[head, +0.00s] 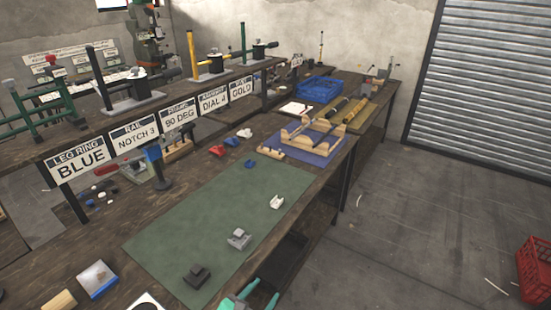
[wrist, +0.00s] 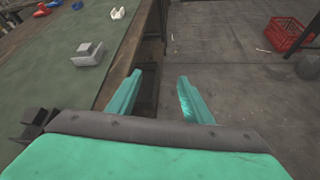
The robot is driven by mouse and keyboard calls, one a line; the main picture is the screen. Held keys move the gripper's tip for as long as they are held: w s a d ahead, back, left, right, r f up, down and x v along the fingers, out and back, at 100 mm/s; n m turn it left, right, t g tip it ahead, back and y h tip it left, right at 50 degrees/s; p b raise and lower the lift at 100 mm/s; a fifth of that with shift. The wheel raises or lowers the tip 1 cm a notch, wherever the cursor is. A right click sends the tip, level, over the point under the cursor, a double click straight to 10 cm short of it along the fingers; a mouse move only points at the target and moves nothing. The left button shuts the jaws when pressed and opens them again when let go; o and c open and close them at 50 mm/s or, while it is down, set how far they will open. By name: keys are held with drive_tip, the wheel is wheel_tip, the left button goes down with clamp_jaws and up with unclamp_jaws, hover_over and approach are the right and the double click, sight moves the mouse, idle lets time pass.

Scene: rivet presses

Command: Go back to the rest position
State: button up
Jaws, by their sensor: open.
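My gripper (wrist: 160,85) is open and empty. In the wrist view its two teal fingers stand apart over the bench's front edge, with the floor and lower shelf below. In the head view the gripper (head: 254,294) shows only partly at the bottom, beside the front edge of the green mat (head: 215,215). A dark block (head: 197,276), a grey block (head: 239,239) and a white piece (head: 277,202) lie on the mat. The grey block (wrist: 88,53) also shows left of the fingers in the wrist view. Nothing is between the fingers.
A blue mat (head: 315,148) holds wooden stands farther along the bench. A red crate (head: 534,270) sits on the floor at right. Most of the floor (head: 430,230) is clear.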

drive_tip(key=s+d+f+m+y, duration=0.1)
drive_tip(key=s+f+m+y, duration=0.1)
drive_tip(key=s+f+m, duration=0.3)
drive_tip(key=s+d+m+t+y, duration=0.1)
drive_tip(key=s+m, duration=0.1)
drive_tip(key=s, duration=0.4)
drive_tip(key=s+d+f+m+y, duration=0.1)
drive_tip(key=s+f+m+y, duration=0.1)
drive_tip(key=s+f+m, duration=0.3)
drive_tip(key=s+r+m+t, duration=0.1)
drive_tip(key=s+r+m, duration=0.4)
drive_tip(key=s+m, duration=0.3)
drive_tip(key=s+r+m+t, duration=0.2)
drive_tip(key=s+r+m, duration=0.4)
drive_tip(key=s, duration=0.3)
drive_tip(key=shift+s+d+r+m, duration=0.15)
drive_tip(key=shift+s+d+m, duration=0.1)
drive_tip(key=shift+m, duration=0.65)
